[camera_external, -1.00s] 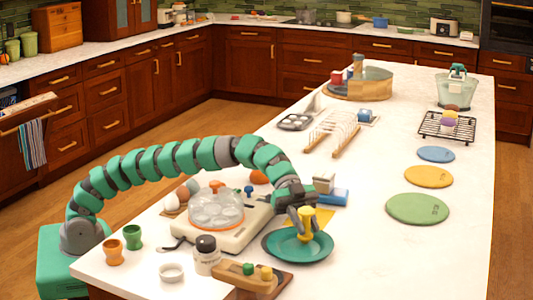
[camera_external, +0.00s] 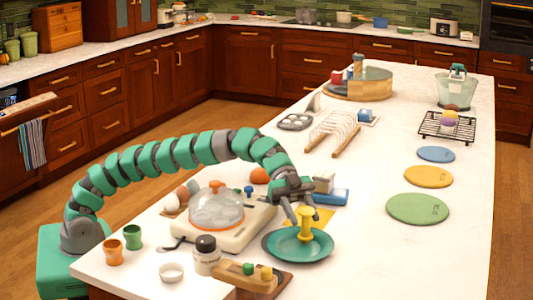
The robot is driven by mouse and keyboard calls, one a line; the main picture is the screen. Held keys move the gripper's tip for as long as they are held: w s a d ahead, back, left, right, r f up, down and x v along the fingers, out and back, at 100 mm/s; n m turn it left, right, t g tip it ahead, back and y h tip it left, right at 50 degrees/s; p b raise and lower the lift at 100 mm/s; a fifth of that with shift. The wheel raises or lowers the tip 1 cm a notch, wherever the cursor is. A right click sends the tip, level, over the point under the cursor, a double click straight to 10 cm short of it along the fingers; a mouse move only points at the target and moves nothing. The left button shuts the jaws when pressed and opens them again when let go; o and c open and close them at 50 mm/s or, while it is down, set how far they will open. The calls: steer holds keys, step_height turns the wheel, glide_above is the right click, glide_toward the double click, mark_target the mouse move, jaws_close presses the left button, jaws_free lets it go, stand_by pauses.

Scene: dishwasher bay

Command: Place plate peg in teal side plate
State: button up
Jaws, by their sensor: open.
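The teal side plate (camera_external: 283,248) lies flat on the white counter near the front. The yellow plate peg (camera_external: 305,225) stands upright in the plate, right of its middle. My gripper (camera_external: 302,218) is open just above and behind the peg, with its grey fingers at either side of the peg's upper part. Whether a finger still touches the peg cannot be told.
A cream appliance with a clear dome (camera_external: 216,209) stands left of the plate. A wooden block with coloured pegs (camera_external: 247,275) is in front, and a blue block (camera_external: 328,196) lies behind. Coloured discs (camera_external: 417,209) lie to the right, with clear counter between.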

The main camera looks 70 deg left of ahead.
steer(key=v, duration=0.9)
steer(key=shift+p, duration=0.3)
steer(key=shift+a, duration=0.15)
steer(key=w+a+r+n+t+y, duration=0.3)
steer(key=w+a+r+n+t, duration=0.1)
steer(key=w+a, duration=0.3)
steer(key=w+a+r+n+t+y, duration=0.35)
steer(key=w+a, duration=0.25)
steer(key=a, duration=0.2)
steer(key=a+r+n+t+y, duration=0.2)
steer(key=a+r+n+t, duration=0.15)
steer(key=a+r, duration=0.45)
steer(key=s+a+r+n+t+y, duration=0.2)
steer(key=s+a+r, duration=0.3)
steer(key=a, duration=0.3)
steer(key=s+a+r+n+t+y, duration=0.1)
steer(key=s+a+r+n+y, duration=0.1)
steer(key=s+a+r, duration=0.4)
steer(key=s+a+r+n, duration=0.1)
steer(key=s+a, duration=0.4)
steer(key=s, duration=0.2)
steer(key=s+a+r+n+t+y, duration=0.1)
steer(key=s+a+n, duration=0.1)
steer(key=s+a, duration=0.3)
steer(key=s, duration=0.2)
steer(key=shift+s+a, duration=0.35)
steer(key=shift+s, duration=0.05)
